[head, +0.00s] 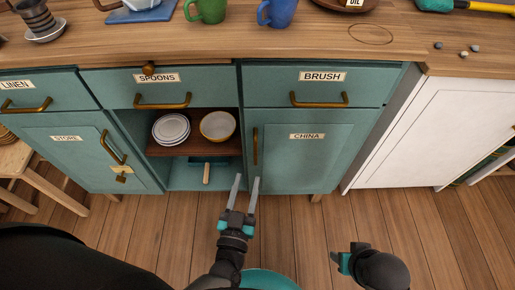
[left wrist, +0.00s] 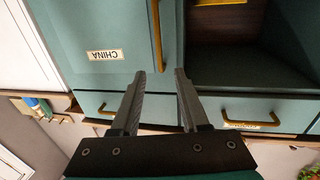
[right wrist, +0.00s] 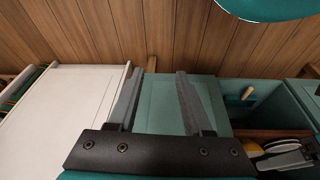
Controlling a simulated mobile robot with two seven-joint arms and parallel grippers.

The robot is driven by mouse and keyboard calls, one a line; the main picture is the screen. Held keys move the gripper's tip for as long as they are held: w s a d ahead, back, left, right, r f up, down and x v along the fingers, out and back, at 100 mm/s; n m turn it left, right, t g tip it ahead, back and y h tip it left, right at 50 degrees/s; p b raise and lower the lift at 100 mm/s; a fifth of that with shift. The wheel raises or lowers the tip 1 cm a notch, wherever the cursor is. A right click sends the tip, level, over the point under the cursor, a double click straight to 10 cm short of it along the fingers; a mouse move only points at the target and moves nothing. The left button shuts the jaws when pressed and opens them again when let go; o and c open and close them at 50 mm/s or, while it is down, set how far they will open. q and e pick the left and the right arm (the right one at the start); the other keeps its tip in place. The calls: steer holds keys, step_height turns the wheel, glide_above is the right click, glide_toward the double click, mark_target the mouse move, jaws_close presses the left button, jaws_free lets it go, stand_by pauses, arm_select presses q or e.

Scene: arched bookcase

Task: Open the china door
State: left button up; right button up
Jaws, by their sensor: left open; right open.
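The china door (head: 315,165) is a closed teal cabinet door with a "CHINA" label and an upright brass handle (head: 255,147) near its left edge. My left gripper (head: 247,178) is open and empty, its fingertips just below the handle in the head view. In the left wrist view the handle (left wrist: 157,35) lines up with the gap between the fingertips (left wrist: 160,72); I cannot tell the depth between them. My right gripper (head: 338,257) is low at the right, away from the door. It is open and empty in the right wrist view (right wrist: 160,74).
Left of the door is an open compartment with plates (head: 171,129) and a bowl (head: 217,125). The brush drawer (head: 320,80) above is shut. A white cabinet (head: 430,135) stands at the right. The wooden floor (head: 300,225) before the door is clear.

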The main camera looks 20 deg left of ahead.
mark_target(255, 150)
arm_select(q)
steer(key=w+b, duration=0.1)
steer(key=w, duration=0.2)
steer(key=w+b, duration=0.1)
steer(key=w, duration=0.2)
steer(key=w+b, duration=0.1)
steer(key=w, duration=0.3)
steer(key=shift+w+a+f, duration=0.1)
steer(key=shift+a, duration=0.3)
steer(key=shift+w, duration=0.65)
arm_select(e)
step_height(255, 150, up, 7)
steer(key=t, duration=0.1)
steer(key=shift+w+r, duration=0.2)
steer(key=shift+w, duration=0.05)
arm_select(q)
jaws_close()
